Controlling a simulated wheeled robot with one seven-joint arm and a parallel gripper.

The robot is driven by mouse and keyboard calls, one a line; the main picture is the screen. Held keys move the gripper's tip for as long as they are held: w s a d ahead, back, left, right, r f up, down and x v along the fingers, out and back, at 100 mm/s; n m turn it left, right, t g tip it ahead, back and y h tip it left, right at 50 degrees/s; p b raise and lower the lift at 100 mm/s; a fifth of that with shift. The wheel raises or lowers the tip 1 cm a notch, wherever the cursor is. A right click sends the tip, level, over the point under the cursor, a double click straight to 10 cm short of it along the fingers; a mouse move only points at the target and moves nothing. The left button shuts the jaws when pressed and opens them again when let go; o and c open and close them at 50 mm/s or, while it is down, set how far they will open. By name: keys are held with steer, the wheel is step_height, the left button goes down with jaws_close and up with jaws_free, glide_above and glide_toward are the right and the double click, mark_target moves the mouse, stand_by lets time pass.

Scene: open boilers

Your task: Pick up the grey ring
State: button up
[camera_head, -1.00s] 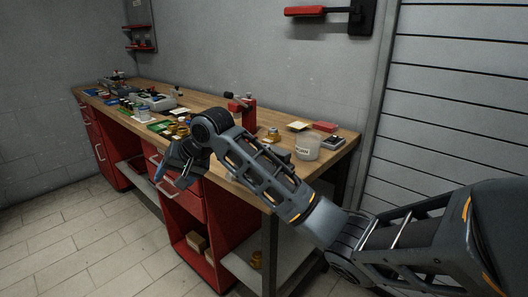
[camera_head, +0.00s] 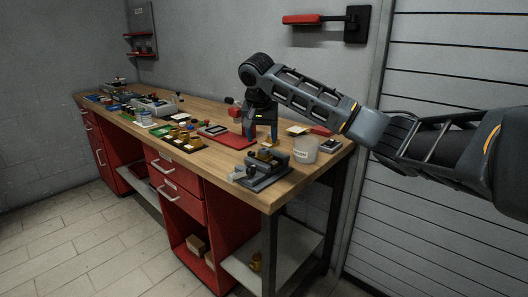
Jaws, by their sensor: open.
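My gripper (camera_head: 262,132) points down over the right part of the wooden workbench (camera_head: 290,191). Its two bluish fingers are apart, and I see nothing held between them. The fingertips are low, close to small brass parts (camera_head: 267,143) behind a dark grey fixture (camera_head: 265,172). I cannot make out a grey ring for certain in the head view; the parts near my gripper are small and partly hidden by its fingers.
The bench's front right corner is bare.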

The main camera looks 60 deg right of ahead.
mark_target(264, 150)
steer(key=shift+x, duration=2.35)
steer(key=shift+s, duration=0.1)
steer(key=shift+c, duration=0.4)
steer(key=c, duration=1)
